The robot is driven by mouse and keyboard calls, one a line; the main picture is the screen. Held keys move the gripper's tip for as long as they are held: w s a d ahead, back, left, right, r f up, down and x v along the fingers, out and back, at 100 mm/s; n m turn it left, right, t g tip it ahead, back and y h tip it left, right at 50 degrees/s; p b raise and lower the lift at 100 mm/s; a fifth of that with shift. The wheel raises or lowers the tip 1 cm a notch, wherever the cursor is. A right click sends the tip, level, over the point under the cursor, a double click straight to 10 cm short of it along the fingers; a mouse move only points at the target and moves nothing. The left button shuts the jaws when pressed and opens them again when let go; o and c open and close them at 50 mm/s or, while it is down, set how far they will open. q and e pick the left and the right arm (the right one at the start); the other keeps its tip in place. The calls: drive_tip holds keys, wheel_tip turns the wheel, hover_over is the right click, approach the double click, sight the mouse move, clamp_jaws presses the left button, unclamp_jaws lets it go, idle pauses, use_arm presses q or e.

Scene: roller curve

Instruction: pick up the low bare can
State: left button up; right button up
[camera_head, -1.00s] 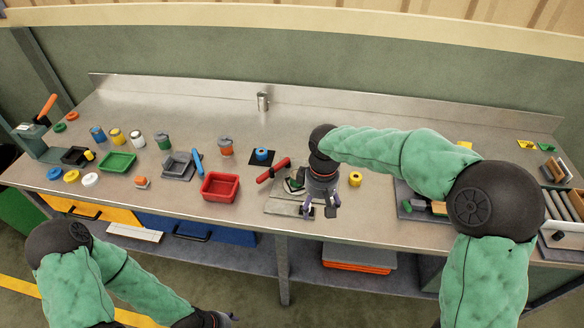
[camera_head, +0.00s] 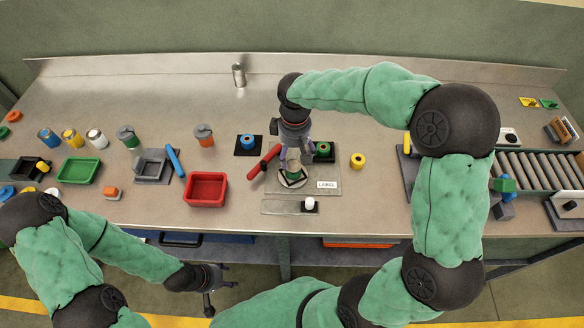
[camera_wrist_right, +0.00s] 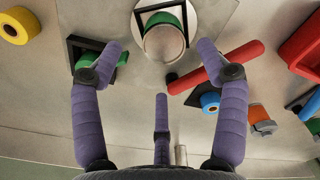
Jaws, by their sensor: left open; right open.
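A low can (camera_head: 293,162) with a pale round top and green below it stands upright on a round pad on the light plate. I take it as the low bare can, though my right gripper partly hides it. In the right wrist view its round top (camera_wrist_right: 164,43) lies ahead of my right gripper's palm, between the spread fingers and apart from them. My right gripper (camera_head: 294,148) is open and empty, close behind and above the can; its spread fingers show in the wrist view (camera_wrist_right: 160,62). My left gripper (camera_head: 212,286) is open and empty in front of the bench.
A red bar (camera_head: 264,161) lies close left of the can. A red tray (camera_head: 205,188) stands further left, a white knob (camera_head: 309,203) in front. A taller metal can (camera_head: 239,75) stands at the back wall.

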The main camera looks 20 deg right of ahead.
sight(293, 166)
drive_tip(key=shift+f, duration=0.75)
drive_tip(key=f, duration=0.1)
drive_tip(key=f+b, duration=0.1)
drive_tip(key=f, duration=0.2)
drive_tip(key=shift+s+a+f+b, duration=0.1)
drive_tip(key=shift+a+f+b, duration=0.15)
drive_tip(key=shift+b, duration=0.15)
drive_tip(key=shift+f, duration=0.4)
drive_tip(key=c, duration=1.4)
drive_tip(key=shift+r, duration=0.1)
drive_tip(key=shift+r, duration=0.1)
